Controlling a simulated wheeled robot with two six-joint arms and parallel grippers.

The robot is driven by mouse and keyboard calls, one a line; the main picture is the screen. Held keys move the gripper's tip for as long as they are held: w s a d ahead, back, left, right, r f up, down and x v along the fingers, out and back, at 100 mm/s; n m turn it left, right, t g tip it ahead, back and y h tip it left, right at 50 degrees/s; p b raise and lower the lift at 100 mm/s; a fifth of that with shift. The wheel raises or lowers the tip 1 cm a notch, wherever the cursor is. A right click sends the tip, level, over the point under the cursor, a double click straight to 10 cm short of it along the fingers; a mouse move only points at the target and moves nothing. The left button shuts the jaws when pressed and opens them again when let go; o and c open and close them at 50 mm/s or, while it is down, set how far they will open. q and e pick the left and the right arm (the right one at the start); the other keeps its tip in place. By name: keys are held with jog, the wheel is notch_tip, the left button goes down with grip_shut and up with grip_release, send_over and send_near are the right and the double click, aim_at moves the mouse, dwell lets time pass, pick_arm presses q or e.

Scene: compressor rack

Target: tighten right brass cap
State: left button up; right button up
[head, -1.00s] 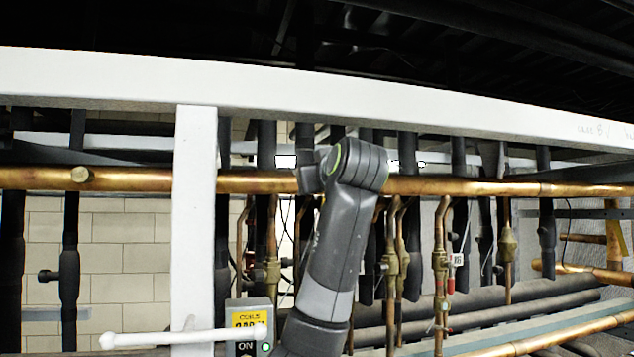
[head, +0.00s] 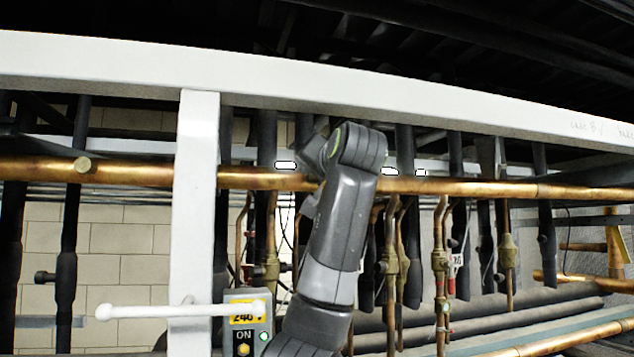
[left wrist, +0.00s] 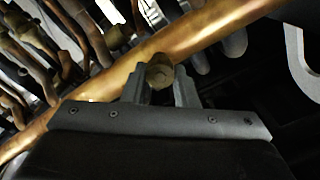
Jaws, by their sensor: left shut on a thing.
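A long copper pipe (head: 480,188) runs across the head view. One brass cap (head: 83,165) sits on it at the far left, away from my arm. Another brass cap (left wrist: 160,70) shows in the left wrist view, against the copper pipe (left wrist: 205,33). My left gripper (left wrist: 161,84) has its two fingers on either side of this cap and is shut on it. In the head view my left arm covers the pipe near the middle, and the fingers and this cap are hidden there. My right gripper is in neither view.
A white beam (head: 400,97) spans above the pipe, and a white post (head: 196,200) stands left of my arm. A control box (head: 247,318) with a yellow label and a white rod (head: 150,311) are at lower left. Dark vertical pipes crowd behind.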

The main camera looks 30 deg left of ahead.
pick_arm(q)
jog(key=shift+f+m+b, duration=0.1)
jog(key=shift+m+b, duration=2.55)
jog(key=shift+m, duration=5.15)
jog(key=o, duration=1)
jog(key=b+v, duration=0.7)
jog(key=v, duration=1)
jog(key=shift+d, duration=0.25)
